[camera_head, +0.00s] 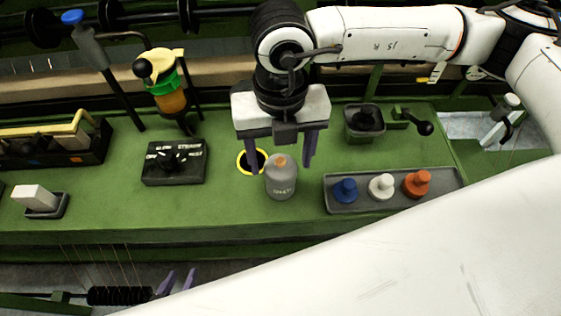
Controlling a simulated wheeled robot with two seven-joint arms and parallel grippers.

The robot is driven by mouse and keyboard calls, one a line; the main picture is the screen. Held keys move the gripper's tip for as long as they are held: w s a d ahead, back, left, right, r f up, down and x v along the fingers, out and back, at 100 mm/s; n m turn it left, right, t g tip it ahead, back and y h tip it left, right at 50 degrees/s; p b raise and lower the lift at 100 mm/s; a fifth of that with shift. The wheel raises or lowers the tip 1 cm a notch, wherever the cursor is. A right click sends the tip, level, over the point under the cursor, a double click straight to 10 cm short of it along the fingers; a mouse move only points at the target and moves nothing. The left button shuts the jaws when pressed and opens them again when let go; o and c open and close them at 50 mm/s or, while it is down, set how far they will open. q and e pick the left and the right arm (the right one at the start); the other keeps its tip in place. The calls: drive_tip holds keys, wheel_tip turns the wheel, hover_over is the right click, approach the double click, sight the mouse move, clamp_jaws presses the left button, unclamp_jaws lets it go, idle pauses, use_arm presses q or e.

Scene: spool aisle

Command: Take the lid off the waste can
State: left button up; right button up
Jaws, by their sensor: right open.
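A small dark square can with a black knobbed lid (366,118) stands at the back of the green bench, right of my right gripper; it looks like the waste can (365,135), and its lid is on. My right gripper (281,160) points down, open, its purple fingers apart. The orange-topped grey bottle (281,183) shows between and just below its fingertips; I cannot tell the gap in depth. My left gripper (178,281) is low at the front left, below the bench edge, fingers apart and empty, its rear hidden by a white arm link.
A yellow-rimmed hole (241,160) lies left of the bottle. A tray (335,205) holds blue, white and orange pegs. A black knob box (174,178), a white block (34,197) and a black lever (424,128) also stand on the bench.

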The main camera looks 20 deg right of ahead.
drive_tip(key=c, duration=1.2)
drive_tip(key=shift+c, duration=0.3)
